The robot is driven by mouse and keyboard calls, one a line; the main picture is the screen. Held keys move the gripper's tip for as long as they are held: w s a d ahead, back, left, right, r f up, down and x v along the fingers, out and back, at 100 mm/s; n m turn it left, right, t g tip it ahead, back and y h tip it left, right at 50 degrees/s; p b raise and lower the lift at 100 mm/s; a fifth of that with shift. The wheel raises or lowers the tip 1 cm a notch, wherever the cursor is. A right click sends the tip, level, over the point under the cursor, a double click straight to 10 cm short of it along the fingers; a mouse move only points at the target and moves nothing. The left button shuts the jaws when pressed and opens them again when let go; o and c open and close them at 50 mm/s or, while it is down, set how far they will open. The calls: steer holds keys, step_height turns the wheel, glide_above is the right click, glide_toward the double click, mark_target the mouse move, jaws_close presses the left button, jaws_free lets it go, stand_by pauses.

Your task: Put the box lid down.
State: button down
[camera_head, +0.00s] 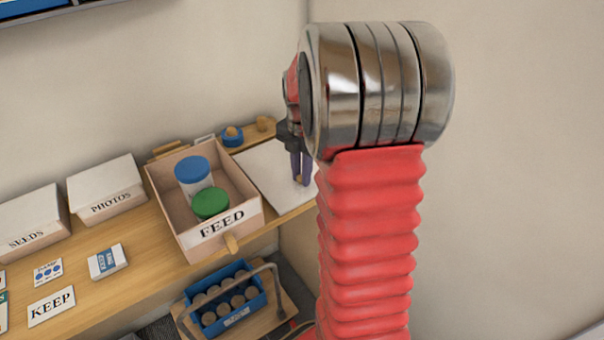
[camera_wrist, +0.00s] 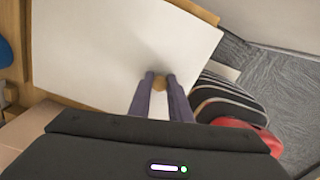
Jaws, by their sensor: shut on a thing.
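The box lid (camera_head: 262,168) is a flat white panel with a small wooden knob (camera_wrist: 160,83). It lies flat at shelf level, right of the open FEED box (camera_head: 223,226); I cannot tell whether it touches the shelf. In the wrist view the lid (camera_wrist: 100,50) fills much of the upper left. My gripper (camera_head: 300,181) points down with its purple fingers shut on the knob, also seen in the wrist view (camera_wrist: 160,82). The FEED box holds a blue-lidded jar (camera_head: 192,170) and a green-lidded jar (camera_head: 210,203). My arm hides the lid's right end.
The wooden shelf (camera_head: 150,262) also carries PHOTOS (camera_head: 108,190) and SEEDS (camera_head: 32,224) boxes, a KEEP card (camera_head: 51,306) and a small blue-and-white box (camera_head: 107,261). A small blue container (camera_head: 232,136) stands behind the lid. A blue crate of cans (camera_head: 226,298) is below the shelf.

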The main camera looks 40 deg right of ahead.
steer(key=shift+f, duration=0.25)
steer(key=c, duration=1.6)
jaws_free()
steer(key=shift+c, duration=0.2)
steer(key=shift+r, duration=0.15)
step_height(320, 180, up, 12)
steer(key=shift+a, duration=0.1)
